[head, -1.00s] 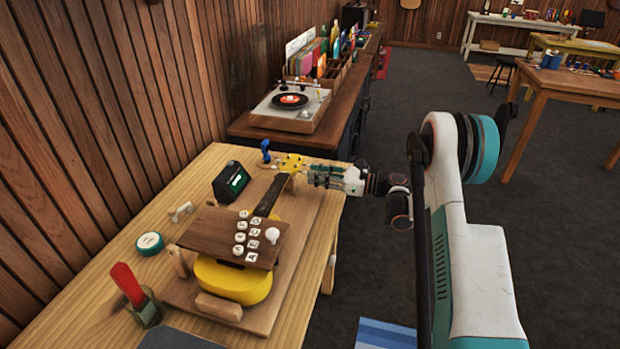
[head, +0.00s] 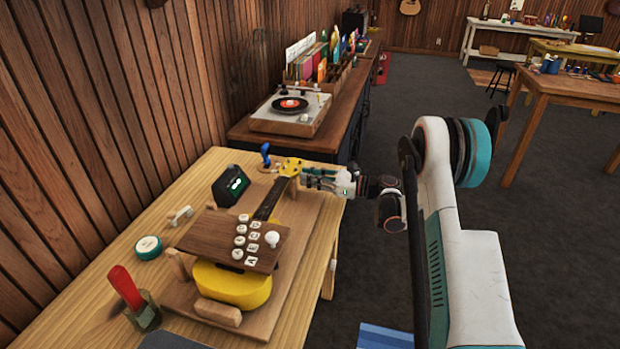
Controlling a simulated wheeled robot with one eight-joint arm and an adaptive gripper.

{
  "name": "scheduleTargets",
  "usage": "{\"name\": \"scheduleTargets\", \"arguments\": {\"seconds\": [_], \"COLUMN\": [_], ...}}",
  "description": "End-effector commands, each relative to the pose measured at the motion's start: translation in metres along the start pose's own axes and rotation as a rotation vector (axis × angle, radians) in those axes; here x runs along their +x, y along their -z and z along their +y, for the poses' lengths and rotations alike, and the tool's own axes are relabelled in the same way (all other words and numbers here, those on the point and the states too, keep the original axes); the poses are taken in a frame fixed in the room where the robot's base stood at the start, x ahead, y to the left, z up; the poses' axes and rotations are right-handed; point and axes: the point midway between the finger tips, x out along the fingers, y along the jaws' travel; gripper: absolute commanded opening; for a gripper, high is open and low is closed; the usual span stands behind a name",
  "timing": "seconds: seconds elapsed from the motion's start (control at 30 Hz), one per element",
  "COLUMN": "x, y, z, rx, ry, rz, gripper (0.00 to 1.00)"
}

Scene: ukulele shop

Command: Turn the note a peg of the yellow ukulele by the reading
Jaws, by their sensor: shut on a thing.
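The yellow ukulele (head: 232,286) lies on a wooden board on the workbench. Its neck runs away from me to the yellow headstock (head: 291,167). My gripper (head: 304,177) reaches in from the right and is shut at the headstock's right side, on what appears to be a tuning peg; the peg itself is hidden by the fingers. The black tuner box (head: 231,186) stands left of the neck with green marks lit on its screen, too small to read. A dark wooden panel with lettered white buttons (head: 240,240) and a white knob (head: 272,239) sits over the ukulele's body.
A blue clamp (head: 265,153) stands just left of the headstock. A round teal tin (head: 148,246) and a red-handled tool (head: 125,288) are on the bench's left side. A turntable (head: 291,108) sits on the cabinet behind.

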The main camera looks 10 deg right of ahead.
Motion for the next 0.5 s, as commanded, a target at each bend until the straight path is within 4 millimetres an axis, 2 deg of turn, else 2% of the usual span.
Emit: {"name": "scheduleTargets", "arguments": {"seconds": [0.3,0.5], "x": [-0.0003,-0.0003], "y": [0.0001,0.0002], "z": [0.0001,0.0001], "rx": [-0.273,-0.322], "ry": [0.001,0.001], "rz": [0.0,0.0], "gripper": [0.0,0.0]}}
